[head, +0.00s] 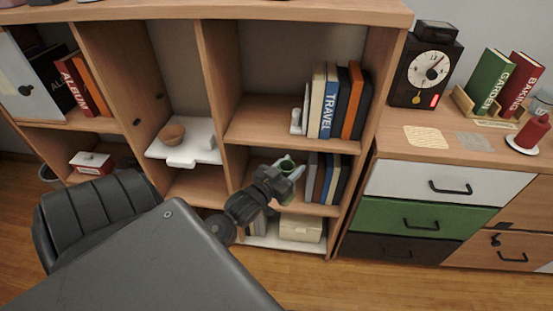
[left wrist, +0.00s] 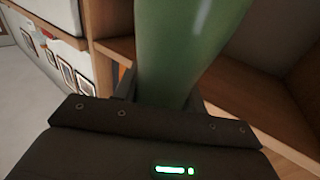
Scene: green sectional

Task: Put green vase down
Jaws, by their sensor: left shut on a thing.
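The green vase (left wrist: 185,45) fills the upper middle of the left wrist view, upright between my fingers. In the head view only a small green part of the vase (head: 287,165) shows past my gripper. My left gripper (head: 284,175) is shut on the vase, at the front of a shelf compartment in the wooden bookcase (head: 232,160). The shelf board (left wrist: 250,110) is to the right of the vase in the left wrist view. Whether the vase's base touches a shelf cannot be told. My right gripper is not in view.
Books (head: 331,100) stand in the compartment above, beside a white bookend (head: 297,120). More books (head: 325,178) stand just right of my gripper. A cream box (head: 301,228) sits below. A bowl (head: 172,133) is on a white shelf piece to the left.

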